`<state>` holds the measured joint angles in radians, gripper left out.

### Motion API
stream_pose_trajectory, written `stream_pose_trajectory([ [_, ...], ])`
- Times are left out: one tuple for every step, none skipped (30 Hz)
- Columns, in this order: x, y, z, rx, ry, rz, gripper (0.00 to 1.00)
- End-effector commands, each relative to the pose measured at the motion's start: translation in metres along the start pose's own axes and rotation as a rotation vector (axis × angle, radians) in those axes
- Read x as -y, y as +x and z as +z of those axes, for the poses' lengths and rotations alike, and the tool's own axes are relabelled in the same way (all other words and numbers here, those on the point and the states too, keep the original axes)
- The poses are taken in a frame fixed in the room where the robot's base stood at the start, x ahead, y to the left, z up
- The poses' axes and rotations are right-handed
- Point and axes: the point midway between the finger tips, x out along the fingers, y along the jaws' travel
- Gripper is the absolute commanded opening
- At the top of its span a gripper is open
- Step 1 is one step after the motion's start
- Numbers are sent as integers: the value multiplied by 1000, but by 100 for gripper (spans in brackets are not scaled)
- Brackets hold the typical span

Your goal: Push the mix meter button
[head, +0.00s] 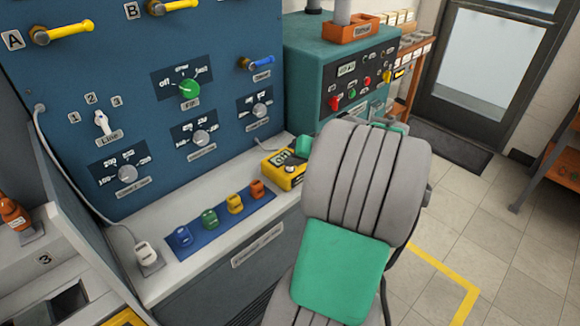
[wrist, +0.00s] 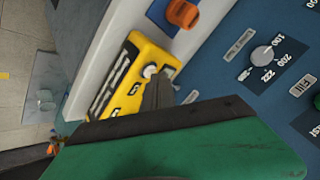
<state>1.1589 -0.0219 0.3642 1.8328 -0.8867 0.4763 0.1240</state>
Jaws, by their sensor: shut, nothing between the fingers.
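A yellow meter (head: 283,173) sits at the right end of the white bench ledge, with a display on top and a pale round button (head: 289,168) on its face. In the wrist view the yellow meter (wrist: 130,97) lies just beyond my gripper, and its round pale button (wrist: 150,71) is visible. My gripper (wrist: 160,82) is shut and empty, its dark fingertips close beside the button. I cannot tell whether they touch it. In the head view my grey arm hides most of the gripper.
A blue mat (head: 220,222) with several coloured plugs lies left of the meter. The blue panel (head: 140,140) with knobs rises behind the ledge. A teal cabinet (head: 300,55) stands behind my arm. Open floor lies to the right.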

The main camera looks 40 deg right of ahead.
Motion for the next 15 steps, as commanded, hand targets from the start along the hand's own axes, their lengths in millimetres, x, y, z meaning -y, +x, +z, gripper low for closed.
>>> stream_pose_trajectory([
  [-2, 2, 2, 1, 1, 0, 0],
  [-2, 3, 2, 1, 0, 0, 0],
  [-2, 3, 2, 1, 0, 0, 0],
  [-2, 2, 2, 1, 0, 0, 0],
  [-2, 2, 2, 1, 0, 0, 0],
  [-2, 2, 2, 1, 1, 0, 0],
  [-2, 2, 2, 1, 1, 0, 0],
  [-2, 2, 2, 1, 1, 0, 0],
  [-2, 2, 2, 2, 1, 0, 0],
  [-1, 2, 2, 2, 1, 0, 0],
  [-1, 2, 2, 2, 1, 0, 0],
  [0, 1, 1, 2, 1, 0, 0],
  [1, -1, 0, 2, 1, 0, 0],
  [2, -2, -1, 2, 1, 0, 0],
  [3, -4, -2, 2, 1, 0, 0],
])
